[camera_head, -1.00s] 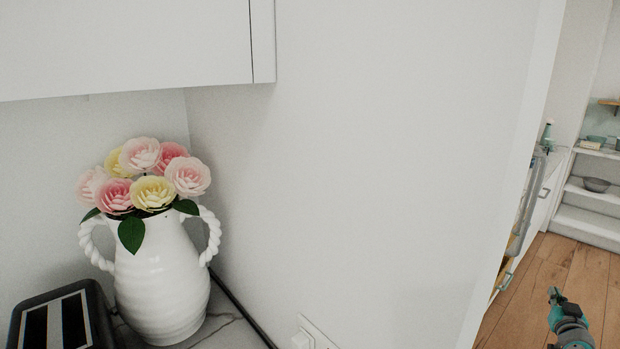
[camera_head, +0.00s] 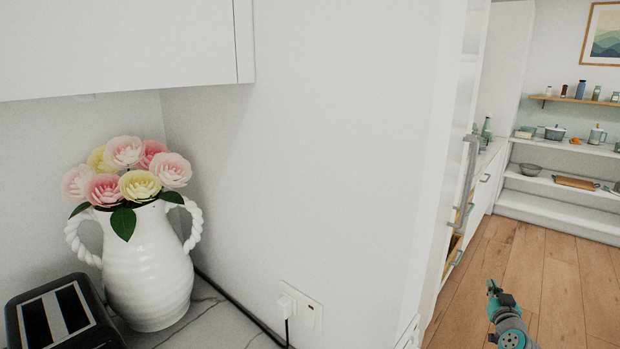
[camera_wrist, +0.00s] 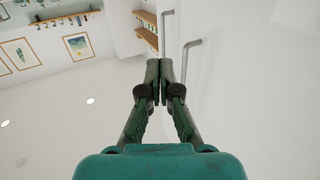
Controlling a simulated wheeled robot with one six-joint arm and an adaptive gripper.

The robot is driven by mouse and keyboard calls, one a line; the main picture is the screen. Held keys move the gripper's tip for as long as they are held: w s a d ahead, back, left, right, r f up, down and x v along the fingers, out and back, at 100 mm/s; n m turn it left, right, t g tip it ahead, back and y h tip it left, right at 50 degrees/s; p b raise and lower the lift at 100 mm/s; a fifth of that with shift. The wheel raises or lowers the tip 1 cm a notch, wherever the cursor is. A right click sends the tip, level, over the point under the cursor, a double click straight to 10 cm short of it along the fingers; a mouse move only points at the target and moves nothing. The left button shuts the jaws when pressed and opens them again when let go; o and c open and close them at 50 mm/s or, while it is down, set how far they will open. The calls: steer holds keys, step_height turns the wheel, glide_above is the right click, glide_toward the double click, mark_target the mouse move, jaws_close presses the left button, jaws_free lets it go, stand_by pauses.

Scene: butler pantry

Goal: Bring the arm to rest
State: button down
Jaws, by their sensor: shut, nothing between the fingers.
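My gripper (camera_head: 492,288) shows at the lower right of the head view, above the wooden floor, with my teal and grey arm below it. In the wrist view my gripper (camera_wrist: 160,64) has its two dark green fingers together, with nothing held between them. Two metal bar handles on a white front show just past the fingertips in the wrist view; I cannot tell the exact gap to them.
A white vase (camera_head: 150,270) of paper-like flowers and a black toaster (camera_head: 62,318) stand on the counter at left. A white wall (camera_head: 330,150) divides the view. Shelves (camera_head: 560,185) with kitchenware stand at the far right. The wooden floor (camera_head: 565,275) before them is clear.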

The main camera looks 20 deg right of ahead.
steer(key=s+a+f+y, duration=0.1)
steer(key=a+f, duration=0.3)
steer(key=a, duration=0.3)
steer(key=s+a+f+n, duration=0.1)
steer(key=a+f, duration=0.4)
steer(key=a, duration=0.2)
steer(key=s+a+f+y, duration=0.1)
steer(key=a+f, duration=0.3)
steer(key=a, duration=0.4)
steer(key=s+a+f+n+y, duration=0.1)
steer(key=s+a+f, duration=0.1)
steer(key=s+a, duration=0.5)
steer(key=s+a+f+y, duration=0.1)
steer(key=s+a+f, duration=0.2)
steer(key=a, duration=0.7)
steer(key=s+a+r+n+t+y, duration=0.1)
steer(key=s+a+r+n+y, duration=0.2)
steer(key=s+a, duration=1.1)
steer(key=s+a+r+n+y, duration=0.1)
steer(key=s+a+r+y, duration=0.1)
steer(key=s+r, duration=0.4)
steer(key=s+a+r+n+y, duration=0.1)
steer(key=s+a+r+y, duration=0.1)
steer(key=s+a+r, duration=0.3)
steer(key=s+r, duration=0.1)
steer(key=s, duration=0.2)
steer(key=shift+s+n, duration=0.25)
steer(key=shift+n, duration=0.15)
